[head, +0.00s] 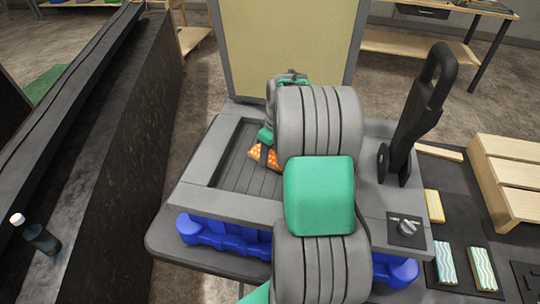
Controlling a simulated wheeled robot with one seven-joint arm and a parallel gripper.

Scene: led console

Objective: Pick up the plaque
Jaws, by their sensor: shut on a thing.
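The plaque appears to be the orange piece with pale dots (258,161) in the recessed grey tray (212,168) of the console. Only its left part shows; my arm covers the rest. My gripper (266,153) reaches down into the tray and is shut on the orange piece, with one dark finger across its near face. The other finger is hidden. I cannot tell whether the piece touches the tray floor.
A black lever (425,105) stands tall on the console's right side, above a dial (407,228). A yellow block (434,206), two wavy-striped blocks (482,268) and a wooden crate (510,175) lie right. An upright beige panel (290,45) rises behind.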

